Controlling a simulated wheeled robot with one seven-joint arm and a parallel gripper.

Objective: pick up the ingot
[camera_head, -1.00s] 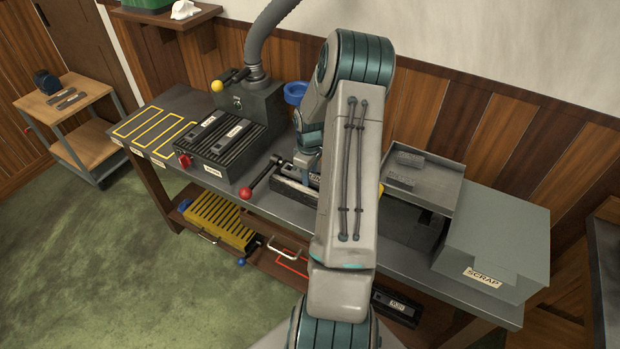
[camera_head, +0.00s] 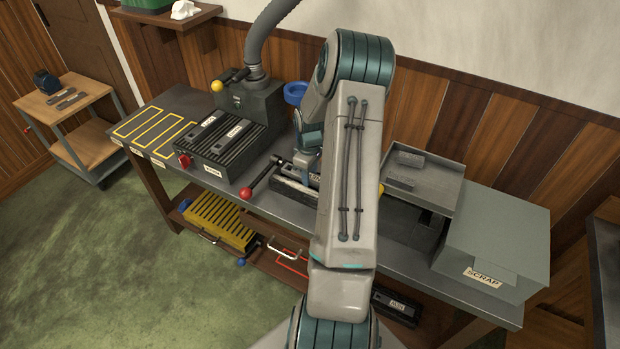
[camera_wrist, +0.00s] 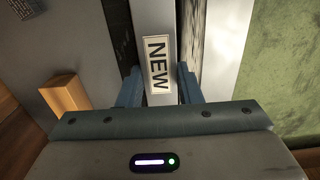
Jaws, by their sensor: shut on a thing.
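In the wrist view a pale silver ingot (camera_wrist: 153,18) with a white NEW label runs up the picture between the two blue fingers of my gripper (camera_wrist: 159,88). The fingers are shut on its sides. I cannot tell whether it is lifted clear of what lies below. In the head view my arm hides most of the gripper and the ingot, over the middle of the bench.
A dark ribbed unit (camera_head: 222,145) stands left of my arm, with a red-knobbed lever (camera_head: 246,192) beside it. A grey tray (camera_head: 440,180) and a SCRAP box (camera_head: 495,240) stand to the right. Yellow-outlined spaces (camera_head: 155,130) at the bench's left end are empty.

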